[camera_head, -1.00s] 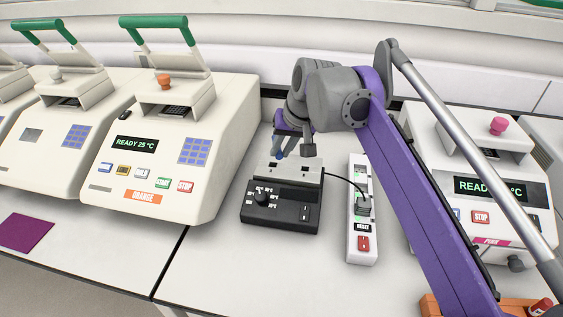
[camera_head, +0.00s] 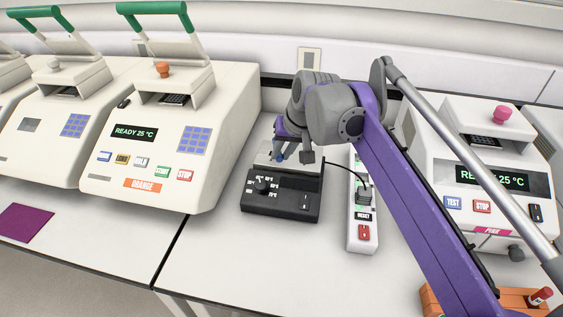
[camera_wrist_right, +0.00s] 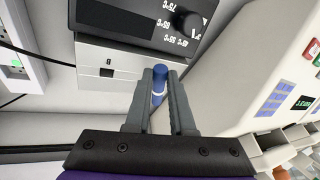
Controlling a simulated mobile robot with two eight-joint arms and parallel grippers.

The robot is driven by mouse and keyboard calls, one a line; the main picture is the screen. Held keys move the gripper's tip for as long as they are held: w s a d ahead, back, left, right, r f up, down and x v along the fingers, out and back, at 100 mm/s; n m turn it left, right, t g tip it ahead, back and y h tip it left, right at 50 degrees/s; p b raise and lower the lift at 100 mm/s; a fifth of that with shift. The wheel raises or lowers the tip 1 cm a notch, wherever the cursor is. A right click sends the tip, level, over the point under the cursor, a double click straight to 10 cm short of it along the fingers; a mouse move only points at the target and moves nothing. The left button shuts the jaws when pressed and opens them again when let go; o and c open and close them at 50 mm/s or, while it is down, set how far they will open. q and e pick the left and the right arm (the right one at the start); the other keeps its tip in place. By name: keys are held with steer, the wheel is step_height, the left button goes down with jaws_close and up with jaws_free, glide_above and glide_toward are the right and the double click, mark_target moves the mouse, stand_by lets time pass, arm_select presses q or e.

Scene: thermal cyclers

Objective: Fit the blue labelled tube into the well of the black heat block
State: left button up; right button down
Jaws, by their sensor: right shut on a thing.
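My right gripper (camera_head: 292,157) is over the pale top plate of the black heat block (camera_head: 270,207), fingers pointing down. In the right wrist view, the gripper (camera_wrist_right: 160,79) is shut on the blue tube (camera_wrist_right: 159,74), one finger on each side. The tube's blue end shows between the fingertips, against the plate's edge. I cannot tell whether it touches the plate or sits in a well. The heat block (camera_wrist_right: 125,25) shows its black control face and a pale plate with a dark square opening. A bit of blue (camera_head: 279,157) shows by the fingers in the head view. My left gripper is out of view.
A white power strip (camera_head: 362,215) stands close right of the block, joined by a black cable. The orange-labelled cycler (camera_head: 160,150) is on the left, the pink-labelled one (camera_head: 480,155) on the right. An orange rack (camera_head: 432,303) is at bottom right.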

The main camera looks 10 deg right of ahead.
steer(key=shift+f, duration=1.7)
steer(key=shift+f, duration=0.2)
steer(key=c, duration=0.8)
jaws_free()
steer(key=shift+o, duration=0.2)
steer(key=v, duration=1.1)
steer(key=shift+w+a+p, duration=0.15)
steer(key=shift+w+p, duration=0.15)
steer(key=shift+p, duration=0.15)
